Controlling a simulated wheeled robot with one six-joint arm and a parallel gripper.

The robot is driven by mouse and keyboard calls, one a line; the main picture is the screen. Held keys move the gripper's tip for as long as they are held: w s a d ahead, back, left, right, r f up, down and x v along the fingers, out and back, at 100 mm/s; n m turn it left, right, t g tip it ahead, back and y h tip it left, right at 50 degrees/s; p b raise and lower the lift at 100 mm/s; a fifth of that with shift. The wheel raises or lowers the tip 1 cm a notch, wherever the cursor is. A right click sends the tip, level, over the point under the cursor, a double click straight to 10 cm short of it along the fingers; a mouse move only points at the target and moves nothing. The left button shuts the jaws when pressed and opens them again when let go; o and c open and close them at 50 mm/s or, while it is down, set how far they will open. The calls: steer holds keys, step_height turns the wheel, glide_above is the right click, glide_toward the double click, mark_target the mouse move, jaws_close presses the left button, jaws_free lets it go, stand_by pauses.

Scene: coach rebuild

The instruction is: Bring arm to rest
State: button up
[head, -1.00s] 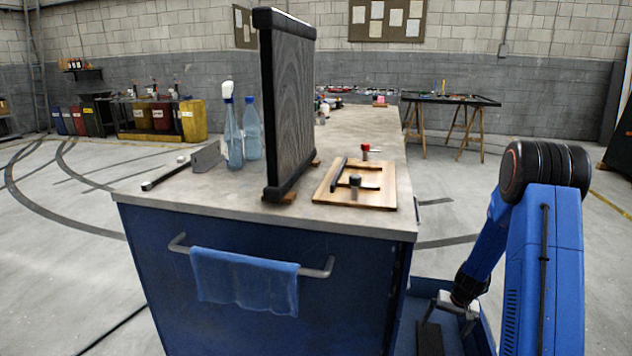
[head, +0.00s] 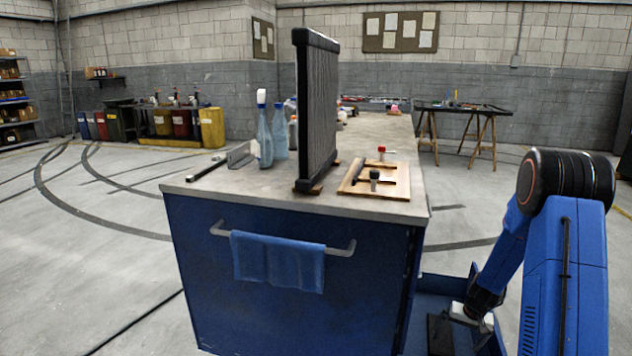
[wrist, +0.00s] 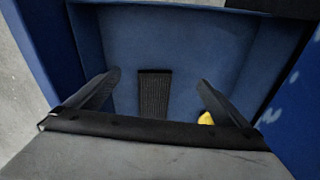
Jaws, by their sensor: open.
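My arm is folded down at the right of the head view. My gripper (head: 472,318) hangs low there, over a blue tray (head: 448,262) beside the workbench. In the wrist view my gripper (wrist: 156,92) is open, with its two dark fingers spread apart and nothing between them. Beneath it the blue tray floor (wrist: 205,45) shows a dark ribbed strip (wrist: 154,95). A small yellow thing (wrist: 206,118) is partly hidden behind the right finger.
The blue workbench (head: 290,300) stands left of my arm, with a towel (head: 278,262) on its handle. On top are a tall radiator-like panel (head: 318,115), bottles (head: 265,135) and a wooden board (head: 395,185). Open floor lies to the left.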

steer(key=s+a+r+n, duration=0.1)
steer(key=s+a+r, duration=0.3)
steer(key=r, duration=0.5)
steer(key=s+a+r+n+t, duration=0.1)
steer(key=s+a+r, duration=0.25)
steer(key=r, duration=0.55)
steer(key=s+a+r, duration=0.3)
steer(key=a+r, duration=0.2)
steer(key=r, duration=0.3)
steer(key=s+a+r, duration=0.2)
steer(key=s+r, duration=0.2)
steer(key=s, duration=0.5)
steer(key=s+a+r+n+t, duration=0.1)
steer(key=s+r, duration=0.3)
steer(key=s, duration=0.5)
steer(key=s+a+r+n+t+h, duration=0.1)
steer(key=s+a+r, duration=0.3)
steer(key=s, duration=0.5)
